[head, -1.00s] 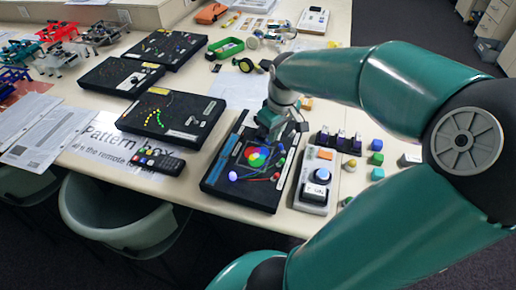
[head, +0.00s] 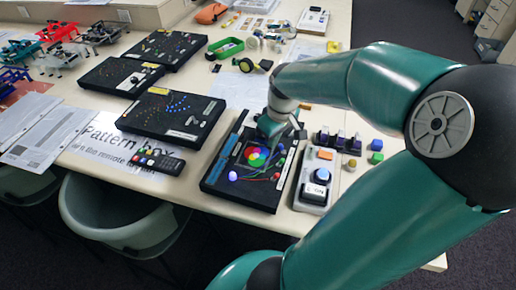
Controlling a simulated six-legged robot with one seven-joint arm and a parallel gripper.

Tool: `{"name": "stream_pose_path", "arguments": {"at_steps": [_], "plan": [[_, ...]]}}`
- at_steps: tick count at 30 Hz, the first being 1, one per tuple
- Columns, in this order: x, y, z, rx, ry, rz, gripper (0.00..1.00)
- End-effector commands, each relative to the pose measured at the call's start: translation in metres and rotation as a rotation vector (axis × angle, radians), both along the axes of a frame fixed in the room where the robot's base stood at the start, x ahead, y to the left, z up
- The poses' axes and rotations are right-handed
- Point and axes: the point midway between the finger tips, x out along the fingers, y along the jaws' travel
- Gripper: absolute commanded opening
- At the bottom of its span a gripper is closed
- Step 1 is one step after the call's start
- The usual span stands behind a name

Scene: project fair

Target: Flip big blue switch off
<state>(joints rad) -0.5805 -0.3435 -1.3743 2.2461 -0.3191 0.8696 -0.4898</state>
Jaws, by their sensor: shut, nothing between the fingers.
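A grey switch panel (head: 296,197) lies right of the black board on the white table. It carries a round pale-blue button or knob (head: 322,174), a white label plate (head: 313,191) with dark lettering and an orange block near its top. I cannot tell for certain which part is the big blue switch, or its setting. My gripper (head: 268,134) is shut and empty over the upper part of the black board (head: 222,190), left of the panel and apart from the blue knob. The board has a colored disc and a blue strip; my gripper hides part of its upper edge.
Dark purple blocks (head: 340,139) and small colored cubes (head: 376,158) stand right of the panel. A remote (head: 155,162) and black pattern boards (head: 171,113) lie to the left. A green-grey chair (head: 125,220) stands at the table's front edge.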

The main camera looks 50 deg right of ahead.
Motion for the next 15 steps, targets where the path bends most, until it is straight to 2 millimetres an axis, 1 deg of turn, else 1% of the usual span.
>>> {"name": "stream_pose_path", "arguments": {"at_steps": [15], "plan": [[0.0, 0.0, -0.014, 0.0, 0.001, 0.0, 0.0]]}}
